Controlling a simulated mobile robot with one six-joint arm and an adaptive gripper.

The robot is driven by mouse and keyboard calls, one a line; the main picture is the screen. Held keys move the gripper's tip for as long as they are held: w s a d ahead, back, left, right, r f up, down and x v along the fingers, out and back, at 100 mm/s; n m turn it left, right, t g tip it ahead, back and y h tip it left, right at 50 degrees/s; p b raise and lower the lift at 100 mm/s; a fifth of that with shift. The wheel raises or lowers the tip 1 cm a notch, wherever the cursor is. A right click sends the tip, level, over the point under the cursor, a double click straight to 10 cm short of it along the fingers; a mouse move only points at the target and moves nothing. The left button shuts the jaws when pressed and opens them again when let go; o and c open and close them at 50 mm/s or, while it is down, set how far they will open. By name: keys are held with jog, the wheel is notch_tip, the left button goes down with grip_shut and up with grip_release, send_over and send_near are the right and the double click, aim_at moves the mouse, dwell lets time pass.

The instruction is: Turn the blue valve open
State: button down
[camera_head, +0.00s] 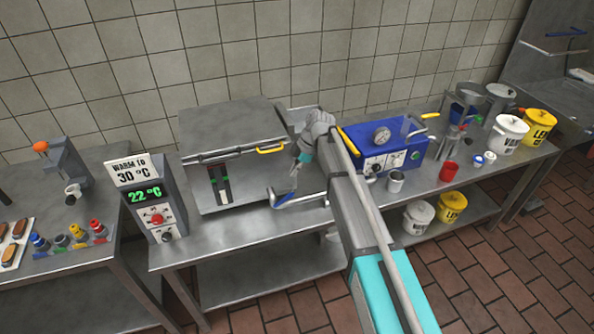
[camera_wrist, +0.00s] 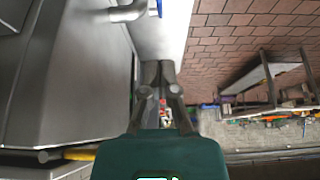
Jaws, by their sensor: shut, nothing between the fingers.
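The blue valve lever (camera_head: 298,198) sits on a steel pipe (camera_head: 272,197) at the front right of the large steel box. In the wrist view a bit of the blue lever (camera_wrist: 159,8) and its bent steel pipe (camera_wrist: 128,12) show at the top edge. My gripper (camera_head: 294,178) points down just above the lever, to the right of the box. In the wrist view my gripper (camera_wrist: 159,66) has its fingers together and empty, apart from the lever. Most of the lever is out of the wrist view.
The steel box (camera_head: 235,150) with a yellow handle (camera_head: 271,150) stands close on the left. A temperature display (camera_head: 150,195) reads 22 °C. A blue machine (camera_head: 385,147) with a gauge stands to the right of my arm, near a steel cup (camera_head: 396,182) and red cup (camera_head: 448,171).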

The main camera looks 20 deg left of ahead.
aim_at(290, 194)
jog(key=shift+b+x, duration=2.9)
jog(key=shift+x, duration=0.6)
jog(key=shift+w+d+f+b, duration=0.15)
jog(key=shift+d+f+b, duration=0.05)
jog(key=shift+f+b, duration=0.3)
jog(key=shift+w+d+f+b, duration=0.2)
jog(key=shift+f+b, duration=0.3)
jog(key=shift+f, duration=0.05)
jog(key=shift+w+d+f+b, duration=0.15)
jog(key=shift+d+f+b, duration=0.1)
jog(key=shift+f+b, duration=0.25)
jog(key=shift+f, duration=0.1)
jog(key=shift+w+d+f+b, duration=0.2)
jog(key=shift+f+b, duration=0.2)
jog(key=shift+b, duration=0.05)
jog(key=shift+w+d+f+b, duration=0.2)
jog(key=shift+d+f+b, duration=0.05)
jog(key=shift+f+b, duration=0.2)
jog(key=shift+r, duration=0.25)
